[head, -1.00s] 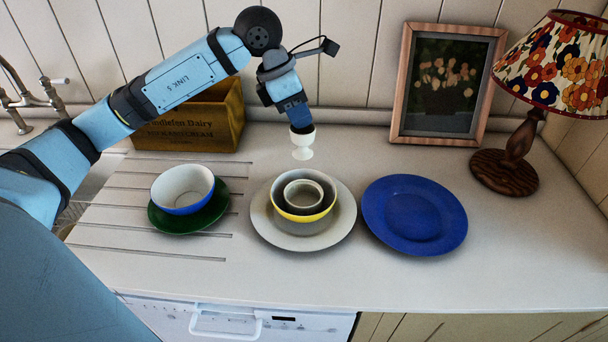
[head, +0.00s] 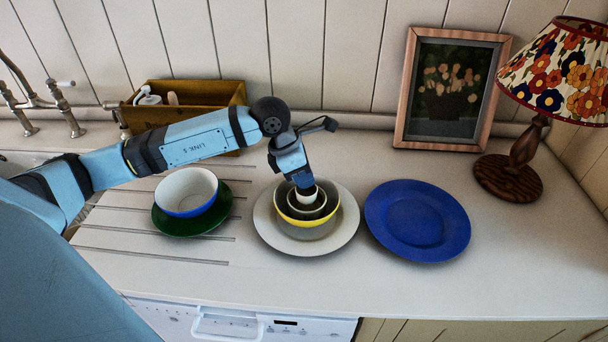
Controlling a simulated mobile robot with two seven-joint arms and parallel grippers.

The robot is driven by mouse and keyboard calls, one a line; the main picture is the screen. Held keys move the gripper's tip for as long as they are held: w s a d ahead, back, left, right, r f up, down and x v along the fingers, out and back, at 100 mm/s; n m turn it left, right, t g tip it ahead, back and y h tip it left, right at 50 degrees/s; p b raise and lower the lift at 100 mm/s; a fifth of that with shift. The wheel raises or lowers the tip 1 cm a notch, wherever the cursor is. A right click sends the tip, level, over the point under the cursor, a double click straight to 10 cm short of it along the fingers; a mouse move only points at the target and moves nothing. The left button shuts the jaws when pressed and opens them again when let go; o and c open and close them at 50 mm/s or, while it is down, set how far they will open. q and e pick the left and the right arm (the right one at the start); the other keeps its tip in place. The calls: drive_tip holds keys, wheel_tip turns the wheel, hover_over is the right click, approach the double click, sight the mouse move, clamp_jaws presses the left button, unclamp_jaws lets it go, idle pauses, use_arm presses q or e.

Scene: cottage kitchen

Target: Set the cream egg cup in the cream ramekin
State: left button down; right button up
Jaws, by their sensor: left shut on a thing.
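The cream egg cup (head: 307,196) is in my left gripper (head: 305,186), which is shut on its rim from above. The egg cup is upright inside the cream ramekin (head: 318,213); its foot is hidden, so I cannot tell whether it touches the ramekin's floor. The ramekin sits in a grey bowl with a yellow rim (head: 310,231), which stands on a pale grey plate (head: 346,238). My right gripper is not in view.
Left is a blue-and-white bowl (head: 187,192) on a green plate (head: 222,208). Right is an empty blue plate (head: 417,220). Behind are a wooden crate (head: 200,95), a framed picture (head: 450,90) and a lamp (head: 515,165). The front counter is clear.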

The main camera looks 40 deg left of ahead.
use_arm(q)
drive_tip(key=shift+f+b, duration=0.3)
drive_tip(key=shift+b, duration=0.1)
drive_tip(key=c, duration=1.2)
unclamp_jaws()
drive_tip(key=shift+r, duration=0.1)
drive_tip(key=shift+a+r+p, duration=0.1)
drive_tip(key=shift+r+p, duration=0.3)
drive_tip(key=shift+r, duration=0.2)
drive_tip(key=v, duration=1.1)
drive_tip(key=shift+s+r+b, duration=0.15)
drive_tip(key=shift+r+b, duration=0.05)
drive_tip(key=shift+b, duration=0.15)
drive_tip(key=shift+f, duration=0.1)
